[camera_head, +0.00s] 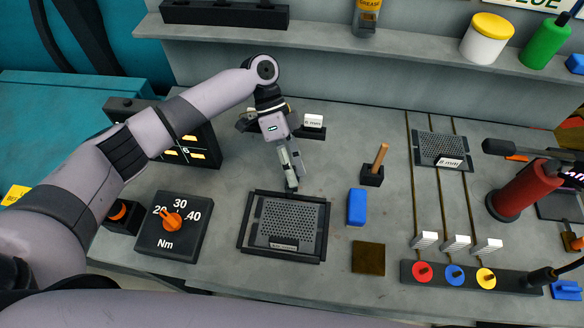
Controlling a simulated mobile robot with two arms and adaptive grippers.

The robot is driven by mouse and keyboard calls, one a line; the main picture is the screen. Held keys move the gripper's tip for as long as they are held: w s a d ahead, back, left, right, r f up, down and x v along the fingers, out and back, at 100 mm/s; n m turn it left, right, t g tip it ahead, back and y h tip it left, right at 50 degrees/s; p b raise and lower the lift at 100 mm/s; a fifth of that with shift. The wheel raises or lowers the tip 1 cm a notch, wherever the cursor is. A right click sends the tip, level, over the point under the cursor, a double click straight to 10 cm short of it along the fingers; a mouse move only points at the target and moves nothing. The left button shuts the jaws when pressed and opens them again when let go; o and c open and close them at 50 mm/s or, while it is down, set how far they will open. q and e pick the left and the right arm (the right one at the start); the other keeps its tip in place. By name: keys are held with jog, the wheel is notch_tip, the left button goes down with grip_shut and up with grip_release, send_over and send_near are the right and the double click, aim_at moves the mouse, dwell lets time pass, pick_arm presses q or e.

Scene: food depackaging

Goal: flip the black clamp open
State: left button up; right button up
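My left gripper (292,184) points down at the back edge of a black square frame (242,226). Its fingers look close together, but I cannot tell whether they are shut or hold anything. The frame surrounds a grey perforated plate (290,217) and has a small labelled black strip (284,243) at its front. No part is clearly recognisable as the black clamp. It may belong to this frame, and the gripper covers part of the back edge. My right gripper is not in view.
An orange-knobbed Nm dial (172,222) stands left of the frame. A blue block (356,207), a brown square (368,257) and a wooden-handled tool in a black holder (372,177) are right of it. A red cylinder (522,190) stands farther right. A shelf (400,46) runs along the back.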

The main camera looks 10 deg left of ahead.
pick_arm(q)
jog(key=shift+o, duration=0.2)
jog(key=v, duration=1.2)
jog(key=shift+w, duration=0.1)
